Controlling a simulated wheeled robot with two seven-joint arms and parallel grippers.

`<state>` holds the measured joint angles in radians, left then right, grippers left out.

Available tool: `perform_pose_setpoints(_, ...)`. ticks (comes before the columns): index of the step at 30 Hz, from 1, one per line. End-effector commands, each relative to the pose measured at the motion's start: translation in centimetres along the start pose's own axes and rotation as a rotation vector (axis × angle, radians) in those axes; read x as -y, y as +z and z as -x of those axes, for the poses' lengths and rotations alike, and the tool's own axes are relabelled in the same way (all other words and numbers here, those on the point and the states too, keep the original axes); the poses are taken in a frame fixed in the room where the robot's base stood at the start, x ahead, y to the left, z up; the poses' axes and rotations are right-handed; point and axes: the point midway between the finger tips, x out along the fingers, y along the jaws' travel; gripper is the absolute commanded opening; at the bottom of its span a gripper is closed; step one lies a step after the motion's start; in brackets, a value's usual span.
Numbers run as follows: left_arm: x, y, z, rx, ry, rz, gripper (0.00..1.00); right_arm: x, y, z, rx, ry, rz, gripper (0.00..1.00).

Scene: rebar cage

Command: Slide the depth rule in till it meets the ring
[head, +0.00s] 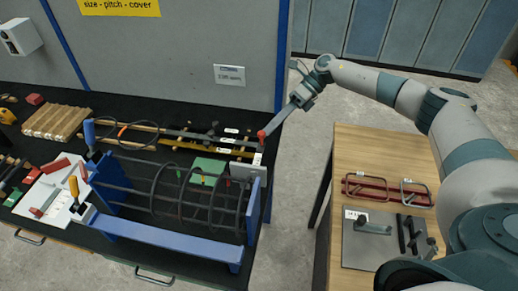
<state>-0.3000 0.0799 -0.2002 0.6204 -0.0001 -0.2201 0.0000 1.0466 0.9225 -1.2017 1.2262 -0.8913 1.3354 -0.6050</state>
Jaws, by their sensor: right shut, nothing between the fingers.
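The rebar cage (183,204) lies in a blue stand on the black bench, with several dark rings around its long bars. At its right end is a grey block (248,172) with a white tag above it. A small red piece (262,135) stands near the tag; it may be the depth rule's end, but I cannot tell. The rest of the rule and its gap to a ring cannot be made out. My right gripper (281,118) reaches down-left to the red piece, shut and empty; whether it touches is unclear. My left gripper is out of view.
A blue end plate (253,212) and a long blue beam (165,241) frame the cage. A green block (208,171) lies behind the bars. A wooden table (375,155) with red-framed tools and a grey plate (370,248) stands right, across a floor gap.

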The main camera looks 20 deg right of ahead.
Motion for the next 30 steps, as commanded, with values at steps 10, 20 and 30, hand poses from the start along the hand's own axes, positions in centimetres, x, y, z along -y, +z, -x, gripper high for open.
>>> perform_pose_setpoints(10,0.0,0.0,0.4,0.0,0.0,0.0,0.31,-0.5,-0.2,-0.3,0.0,0.001,0.0,0.0)
perform_pose_setpoints(20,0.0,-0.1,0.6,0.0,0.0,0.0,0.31,-0.9,-0.5,-0.6,-0.001,0.001,-0.001,0.0)
perform_pose_setpoints(30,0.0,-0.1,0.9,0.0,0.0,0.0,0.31,-1.3,-0.7,-0.9,-0.001,0.0,0.0,0.0)
